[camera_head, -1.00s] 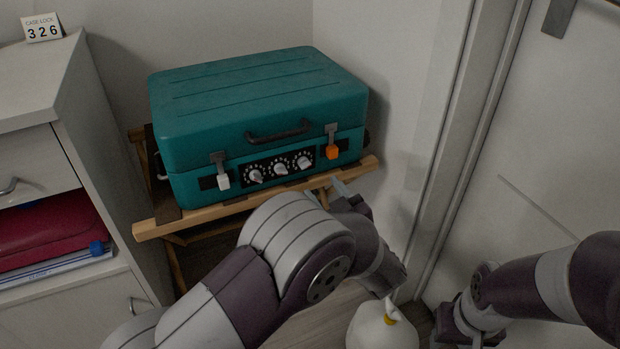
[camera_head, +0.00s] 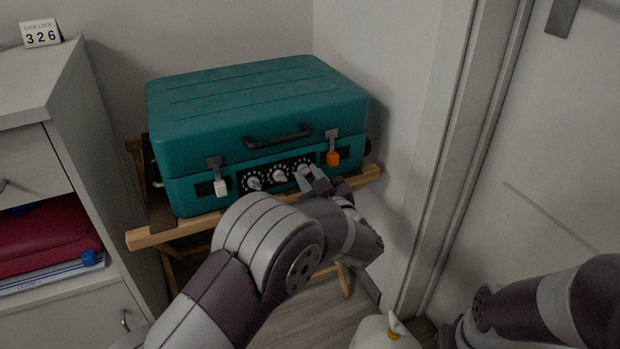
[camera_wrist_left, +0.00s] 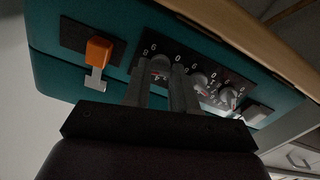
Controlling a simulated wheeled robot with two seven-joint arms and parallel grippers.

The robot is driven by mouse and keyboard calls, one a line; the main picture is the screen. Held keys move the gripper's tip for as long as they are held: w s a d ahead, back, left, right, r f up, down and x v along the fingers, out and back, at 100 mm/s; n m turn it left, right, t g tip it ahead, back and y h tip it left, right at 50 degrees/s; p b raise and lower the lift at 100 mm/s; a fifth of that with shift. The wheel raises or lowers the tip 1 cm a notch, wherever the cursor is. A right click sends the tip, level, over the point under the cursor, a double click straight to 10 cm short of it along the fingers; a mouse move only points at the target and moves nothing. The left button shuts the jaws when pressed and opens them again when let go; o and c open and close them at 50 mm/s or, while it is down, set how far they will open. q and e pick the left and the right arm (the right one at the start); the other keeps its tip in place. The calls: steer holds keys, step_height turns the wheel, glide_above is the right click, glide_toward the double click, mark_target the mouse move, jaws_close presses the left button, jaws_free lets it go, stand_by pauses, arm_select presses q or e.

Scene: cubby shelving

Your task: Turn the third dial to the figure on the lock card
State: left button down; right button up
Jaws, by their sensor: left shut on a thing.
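A teal case (camera_head: 250,105) lies shut on a wooden stand, with a row of three dials on its front. The third dial (camera_head: 303,166) is the rightmost, beside the orange latch (camera_head: 333,158). My left gripper (camera_head: 312,174) is at that dial, and in the left wrist view its fingers (camera_wrist_left: 161,78) stand either side of the knob, shut on it. The fingers hide part of the dial's figures, and I cannot tell its setting. The lock card (camera_head: 41,34) reads "CASE LOCK 326". My right arm is at lower right, its gripper out of view.
A white cabinet (camera_head: 30,85) with an open shelf holding a red item stands at left. The wooden stand's front rail (camera_head: 165,233) runs below the case. A wall and door (camera_head: 560,150) are at right. A white jug (camera_head: 380,335) stands on the floor.

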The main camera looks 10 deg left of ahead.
arm_select(q)
steer(key=n, duration=0.2)
steer(key=shift+n, duration=0.4)
steer(key=shift+f+n, duration=0.1)
steer(key=shift+n, duration=1.3)
steer(key=c, duration=0.9)
jaws_free()
